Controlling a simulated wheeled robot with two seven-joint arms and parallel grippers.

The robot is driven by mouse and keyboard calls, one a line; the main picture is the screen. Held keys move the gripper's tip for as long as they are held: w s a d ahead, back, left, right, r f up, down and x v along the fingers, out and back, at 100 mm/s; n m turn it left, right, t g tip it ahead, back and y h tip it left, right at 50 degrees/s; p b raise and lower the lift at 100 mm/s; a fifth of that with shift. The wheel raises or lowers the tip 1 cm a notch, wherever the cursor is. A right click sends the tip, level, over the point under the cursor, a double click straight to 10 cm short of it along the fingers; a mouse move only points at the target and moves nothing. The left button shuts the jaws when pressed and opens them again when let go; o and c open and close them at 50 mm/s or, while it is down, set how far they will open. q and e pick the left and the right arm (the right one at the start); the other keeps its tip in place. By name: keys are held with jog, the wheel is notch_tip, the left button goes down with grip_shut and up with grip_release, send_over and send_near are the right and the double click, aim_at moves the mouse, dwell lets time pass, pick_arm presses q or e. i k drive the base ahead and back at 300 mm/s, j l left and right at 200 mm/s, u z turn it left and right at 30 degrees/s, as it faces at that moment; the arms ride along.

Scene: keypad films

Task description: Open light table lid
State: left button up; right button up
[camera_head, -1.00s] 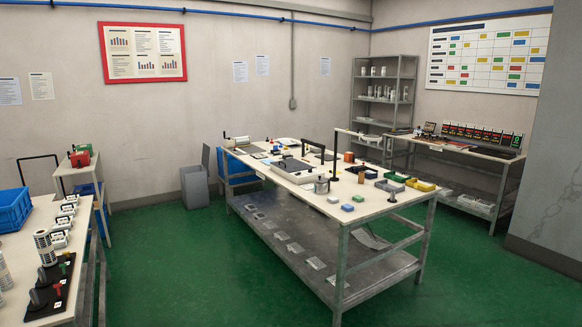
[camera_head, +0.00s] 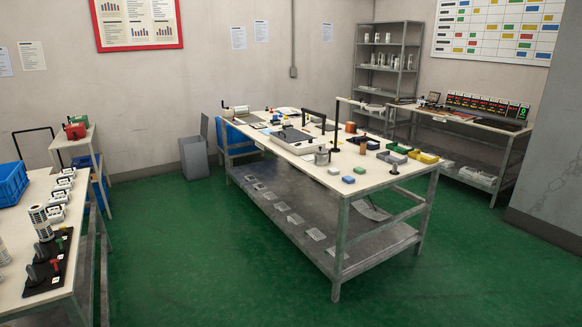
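A flat grey box with a lid (camera_head: 290,136), which looks like the light table, lies on the white-topped workbench (camera_head: 330,179) in the middle of the room. Its lid appears shut, though it is small at this distance. A dark handle or arm stands up just behind it. The workbench is well ahead of me across the green floor. Neither of my grippers shows in the head view.
A side table (camera_head: 14,290) with a blue crate (camera_head: 11,183) and several devices is close on the left. A wall bench (camera_head: 470,125) with displays stands at the back right. Green floor (camera_head: 210,260) is clear between the tables.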

aim_at(289, 136)
jog(key=i+j+z, duration=0.25)
jog(key=i, duration=0.3)
jog(key=i+j+z, duration=0.2)
jog(key=i, duration=0.35)
jog(key=i+j+z, duration=0.25)
jog(key=i, duration=0.25)
jog(key=j, duration=0.1)
